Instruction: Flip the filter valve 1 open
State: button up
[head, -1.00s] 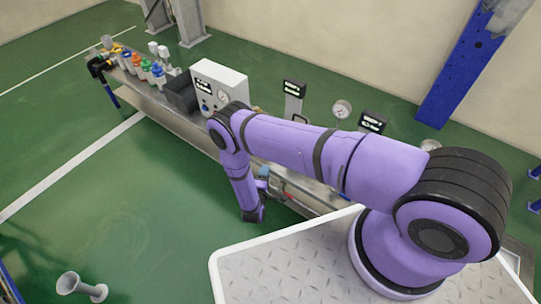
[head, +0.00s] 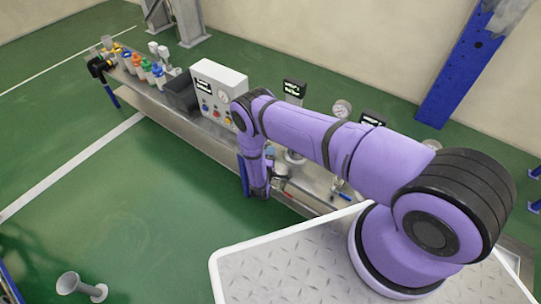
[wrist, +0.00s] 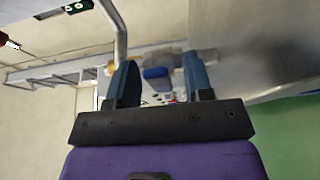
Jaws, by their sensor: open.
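In the wrist view my gripper (wrist: 160,68) is open, with its two dark blue fingers apart. A small blue handle (wrist: 155,72) shows between the fingertips, next to a grey cylindrical fitting (wrist: 195,58). I cannot tell whether the fingers touch it. It looks like a valve lever, but no label for filter valve 1 is readable. In the head view my arm reaches down to the bench's front edge, and my gripper is mostly hidden there. A red part (head: 283,183) shows just right of my wrist, and a blue lever (head: 342,196) lies farther right on the bench.
The long metal bench (head: 160,108) carries a white control box (head: 219,85), a black bin (head: 181,94), several coloured bottles at the far left, and gauges and displays (head: 294,88) behind my arm. A curved grey pipe (wrist: 121,40) rises near the left finger.

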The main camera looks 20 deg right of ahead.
grip_shut()
jog(key=shift+r, duration=0.15)
jog(key=r+n, duration=0.1)
jog(key=n+g, duration=0.1)
jog(key=n, duration=0.1)
jog(key=shift+w+a+r, duration=0.2)
jog(key=shift+r, duration=0.15)
jog(key=n, duration=0.1)
jog(key=r+n+g, duration=0.1)
jog(key=n+g, duration=0.1)
jog(key=shift+w+a+r, duration=0.25)
jog(key=shift+w+r, duration=0.05)
jog(key=shift+w, duration=0.05)
jog(key=shift+w+a+r+n+g+h, duration=0.35)
jog(key=shift+w+n+g, duration=0.3)
jog(key=shift+n, duration=0.6)
jog(key=shift+w+a+r+n+g+h, duration=0.25)
jog(key=shift+w+a+n+g, duration=0.25)
jog(key=shift+n+g, duration=0.55)
jog(key=shift+w+a+r+n+g+h, duration=0.2)
jog(key=shift+w+a+r+n+g, duration=0.3)
jog(key=shift+n, duration=0.9)
jog(key=shift+w+f, duration=0.1)
